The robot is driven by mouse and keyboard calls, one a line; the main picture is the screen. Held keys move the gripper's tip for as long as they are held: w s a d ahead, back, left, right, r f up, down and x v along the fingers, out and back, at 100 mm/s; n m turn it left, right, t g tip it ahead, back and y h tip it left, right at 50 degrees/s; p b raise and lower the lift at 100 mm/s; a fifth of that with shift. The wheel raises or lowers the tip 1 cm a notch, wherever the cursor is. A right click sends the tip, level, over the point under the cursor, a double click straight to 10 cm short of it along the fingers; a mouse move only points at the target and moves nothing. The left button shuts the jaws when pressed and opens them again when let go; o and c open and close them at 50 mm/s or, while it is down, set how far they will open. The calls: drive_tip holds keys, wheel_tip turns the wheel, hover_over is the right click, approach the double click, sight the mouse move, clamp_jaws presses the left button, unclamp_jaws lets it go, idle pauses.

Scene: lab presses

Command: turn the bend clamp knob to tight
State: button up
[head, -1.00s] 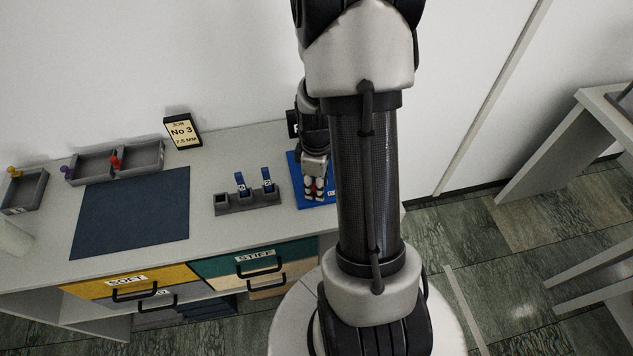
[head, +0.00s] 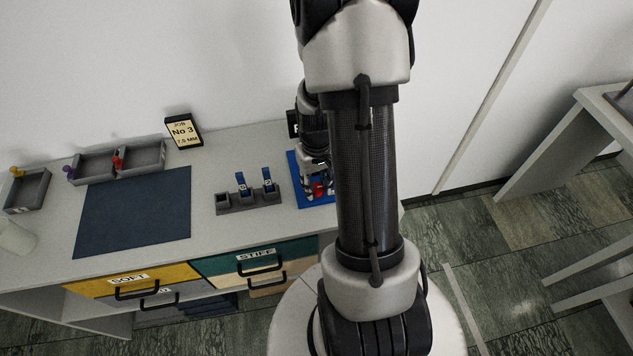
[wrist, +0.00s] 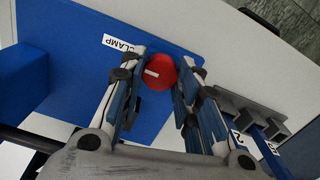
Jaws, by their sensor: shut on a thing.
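The red clamp knob (wrist: 160,72) has a white line mark and sits on a blue plate (wrist: 72,50) beside a white CLAMP label (wrist: 122,46). In the wrist view the knob lies between the fingers of my gripper (wrist: 159,70), which is shut on it. The white mark slants slightly in the wrist view. In the head view my gripper (head: 318,180) is over the blue plate (head: 303,190), with a bit of the red knob (head: 319,188) showing. My arm hides much of the plate there.
A grey rack (head: 238,206) with two blue numbered pieces stands left of the blue plate, and close to my gripper in the wrist view (wrist: 236,104). A dark mat (head: 130,212), grey trays (head: 138,168) and a job sign (head: 183,131) are farther left.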

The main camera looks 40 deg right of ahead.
drive_tip(key=m, duration=0.4)
drive_tip(key=shift+m, duration=0.3)
drive_tip(key=m, duration=0.3)
drive_tip(key=shift+m+p, duration=0.3)
drive_tip(key=shift+m, duration=0.1)
drive_tip(key=m, duration=0.4)
drive_tip(key=shift+m, duration=2.1)
drive_tip(key=o, duration=1.1)
drive_tip(key=shift+r, duration=0.1)
